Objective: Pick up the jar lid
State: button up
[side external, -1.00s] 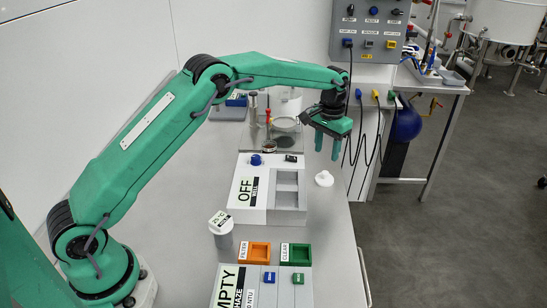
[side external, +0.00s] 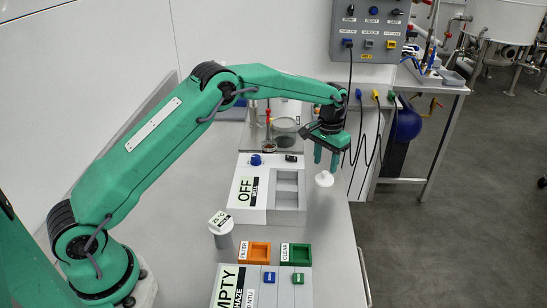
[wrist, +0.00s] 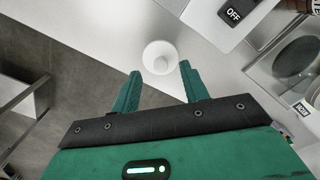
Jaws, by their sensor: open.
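The jar lid (side external: 324,179) is a small white round piece with a raised middle, lying on the grey bench near its right edge. In the wrist view the jar lid (wrist: 160,58) shows just beyond and roughly between my fingertips. My gripper (side external: 326,163) is open and empty, fingers pointing down, a little above the lid in the side view. Its two green fingers (wrist: 160,70) stand apart in the wrist view, with nothing between them. I cannot tell the exact gap in height.
The white mill box marked OFF (side external: 272,188) stands left of the lid. A pale cylinder with a 25 °C label (side external: 221,236), an orange tray (side external: 254,262) and a green tray (side external: 296,263) are nearer. The bench drops off just right of the lid.

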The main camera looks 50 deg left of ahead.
aim_at(324, 173)
jog(key=shift+f, duration=1.8)
grip_shut()
